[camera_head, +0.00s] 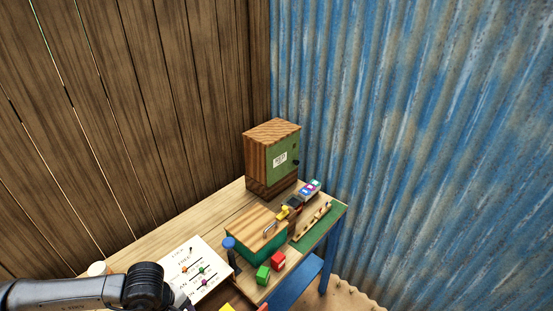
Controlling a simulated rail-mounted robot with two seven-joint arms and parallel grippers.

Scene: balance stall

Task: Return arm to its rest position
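My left arm (70,292) comes in from the lower left, low over the near left part of the wooden table (170,236). Its gripper is not visible; the arm's dark joint reaches the bottom edge beside a white panel. My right arm and gripper are not in the picture.
A wooden cabinet (258,158) with a green door stands at the back. A green box with a wooden lid (257,224), a green cube (263,274), a red cube (278,261) and a white panel with coloured knobs (183,257) occupy the table. Walls close in behind.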

